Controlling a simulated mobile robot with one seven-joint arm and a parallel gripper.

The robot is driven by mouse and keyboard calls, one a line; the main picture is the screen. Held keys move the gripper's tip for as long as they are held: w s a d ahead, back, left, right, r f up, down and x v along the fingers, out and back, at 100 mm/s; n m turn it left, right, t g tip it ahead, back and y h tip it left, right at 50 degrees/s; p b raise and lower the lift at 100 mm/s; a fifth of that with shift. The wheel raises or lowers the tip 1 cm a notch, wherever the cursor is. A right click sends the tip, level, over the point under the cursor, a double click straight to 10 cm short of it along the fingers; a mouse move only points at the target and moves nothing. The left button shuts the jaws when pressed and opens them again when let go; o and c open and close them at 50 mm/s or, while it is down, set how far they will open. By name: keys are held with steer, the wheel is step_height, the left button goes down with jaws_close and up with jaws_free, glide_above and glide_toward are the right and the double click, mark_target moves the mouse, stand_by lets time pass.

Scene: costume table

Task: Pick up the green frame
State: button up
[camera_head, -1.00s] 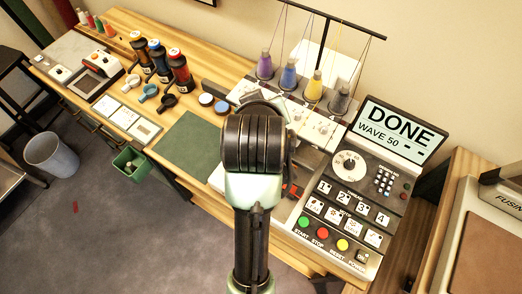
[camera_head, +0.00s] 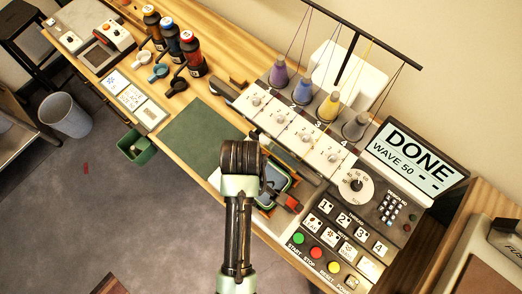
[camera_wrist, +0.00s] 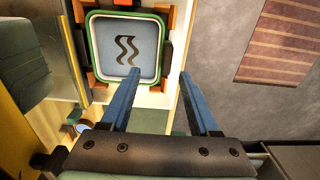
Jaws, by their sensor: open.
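The green frame (camera_wrist: 93,48) is a rounded square rim around pale cloth with a dark wavy mark. In the wrist view it lies at the upper left, with orange and dark clamp pieces around it. In the head view its right part (camera_head: 289,182) shows beside my arm, which hides the rest. My gripper (camera_wrist: 147,75) is open and empty, with two blue fingers apart. In the wrist view the left fingertip appears near the frame's lower edge and the right one lies to its right. I cannot tell the height between them. The fingers are hidden in the head view.
The embroidery machine's white heads (camera_head: 301,138) and thread spools stand behind the frame. A control panel (camera_head: 352,222) with a "DONE" screen (camera_head: 414,162) is to the right. A green mat (camera_head: 200,138) lies clear to the left. Ink bottles (camera_head: 192,54) stand farther left.

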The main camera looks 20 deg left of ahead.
steer(key=shift+s+f, duration=0.25)
steer(key=shift+f, duration=0.3)
step_height(320, 180, down, 4)
steer(key=shift+s+d+f+p, duration=0.1)
steer(key=shift+s+f+p, duration=0.1)
steer(key=shift+p, duration=0.3)
steer(key=shift+w, duration=0.1)
jaws_close()
